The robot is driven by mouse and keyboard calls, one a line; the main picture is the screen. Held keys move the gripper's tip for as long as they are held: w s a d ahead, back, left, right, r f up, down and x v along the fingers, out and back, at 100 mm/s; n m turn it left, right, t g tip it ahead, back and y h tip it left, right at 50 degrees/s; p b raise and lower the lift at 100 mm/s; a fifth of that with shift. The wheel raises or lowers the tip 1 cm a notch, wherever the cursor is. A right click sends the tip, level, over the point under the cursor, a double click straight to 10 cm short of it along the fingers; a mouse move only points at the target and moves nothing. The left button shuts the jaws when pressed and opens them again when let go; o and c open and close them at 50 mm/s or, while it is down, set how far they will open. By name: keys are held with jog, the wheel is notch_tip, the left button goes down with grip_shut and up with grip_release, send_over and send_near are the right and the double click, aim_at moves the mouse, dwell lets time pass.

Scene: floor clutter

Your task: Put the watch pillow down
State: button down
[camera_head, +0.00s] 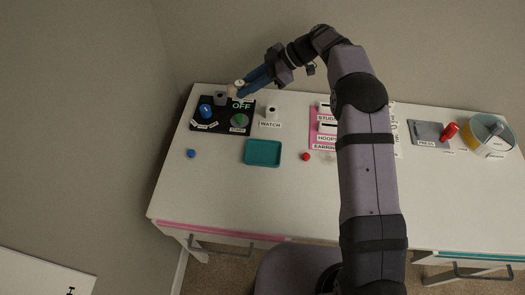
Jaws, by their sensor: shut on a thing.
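My gripper (246,87) is at the back left of the table, its blue fingers pointing down and left. It is shut on a small cream thing, which I take to be the watch pillow (239,83), over the back edge of a black panel (210,125). The fingers hide part of it. I cannot tell whether it touches the panel. A white holder (272,110) with a dark opening stands behind the WATCH label (270,125), to the right of my gripper.
The black panel carries a blue knob (206,111), a green START button (239,120) and an OFF display (241,105). A teal tray (263,164) lies in front. A blue ball (191,153) and a red ball (306,156) lie nearby. The front left tabletop is clear.

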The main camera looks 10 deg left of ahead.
jog(key=s+d+r+n+g, duration=0.2)
jog(key=s+d, duration=0.6)
jog(key=s, duration=0.4)
jog(key=p, duration=0.2)
send_over(269, 152)
jog(key=shift+h, duration=0.3)
jog(key=shift+f, duration=4.55)
jog(key=shift+f+n, duration=0.2)
jog(key=shift+n, duration=0.1)
jog(key=shift+f, duration=0.2)
jog(key=c, duration=1.5)
grip_release()
jog(key=shift+r, duration=0.15)
